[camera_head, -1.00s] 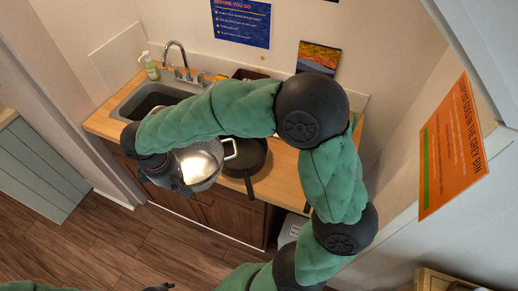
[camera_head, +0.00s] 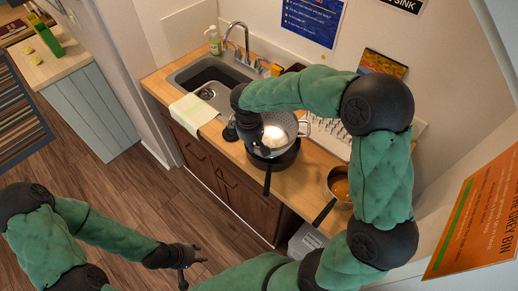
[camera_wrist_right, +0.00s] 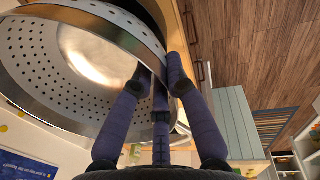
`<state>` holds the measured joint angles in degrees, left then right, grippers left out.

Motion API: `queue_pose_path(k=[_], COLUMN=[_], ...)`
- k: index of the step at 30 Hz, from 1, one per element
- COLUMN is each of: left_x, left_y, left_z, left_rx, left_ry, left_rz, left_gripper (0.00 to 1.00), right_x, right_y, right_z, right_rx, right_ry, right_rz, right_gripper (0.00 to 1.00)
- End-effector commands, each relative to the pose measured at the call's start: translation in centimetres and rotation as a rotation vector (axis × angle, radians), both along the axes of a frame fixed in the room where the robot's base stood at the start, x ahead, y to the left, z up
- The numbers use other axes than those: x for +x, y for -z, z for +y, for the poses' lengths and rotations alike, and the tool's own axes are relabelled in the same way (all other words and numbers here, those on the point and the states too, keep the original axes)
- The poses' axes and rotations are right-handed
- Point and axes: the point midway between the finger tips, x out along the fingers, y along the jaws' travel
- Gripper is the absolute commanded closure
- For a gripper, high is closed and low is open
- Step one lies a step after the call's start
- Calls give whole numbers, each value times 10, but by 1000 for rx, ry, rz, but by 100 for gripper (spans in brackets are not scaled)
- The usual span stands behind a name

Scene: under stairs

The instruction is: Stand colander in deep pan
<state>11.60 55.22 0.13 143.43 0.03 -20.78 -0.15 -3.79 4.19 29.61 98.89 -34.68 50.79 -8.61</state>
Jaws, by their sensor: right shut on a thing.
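The colander (camera_head: 283,125) is a shiny metal bowl with small holes and loop handles; it also fills the left of the right wrist view (camera_wrist_right: 40,75). My right gripper (camera_head: 250,132) is shut on its rim, with the wall between the fingers (camera_wrist_right: 165,75). The deep pan (camera_head: 284,163) is black, with a long handle pointing to the front of the counter. The colander is over the pan and covers most of its opening; I cannot tell whether it rests in it or hangs just above. My left gripper (camera_head: 194,270) is open and empty, over the floor, away from the counter.
A sink (camera_head: 205,82) with a faucet and a cloth (camera_head: 197,108) lie left of the pan. A dish rack (camera_head: 330,132) stands behind right. A saucepan (camera_head: 341,186) with orange-brown inside stands right. Some wood counter (camera_head: 304,177) is bare between the pans.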

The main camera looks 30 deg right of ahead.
Motion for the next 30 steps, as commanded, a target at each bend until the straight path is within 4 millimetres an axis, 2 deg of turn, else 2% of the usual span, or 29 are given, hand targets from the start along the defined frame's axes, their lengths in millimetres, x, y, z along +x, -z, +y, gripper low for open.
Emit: queue_pose_path(k=[3,6,14,21,30], left_x=[0,0,0,0,0], left_y=[2,2,3,6,6], left_z=[0,0,0,0,0], left_rx=[0,0,0,0,0], left_ry=[0,0,0,0,0], left_rz=[0,0,0,0,0], left_gripper=[60,60,60,60,60], right_x=[7,11,16,16,17], right_y=[16,23,36,66,68], right_z=[-12,-18,-27,-28,-27], right_rx=[0,0,0,0,-1], right_ry=[2,1,2,1,1], right_rz=[0,-4,-2,-2,-4], right_gripper=[100,100,100,100,100])
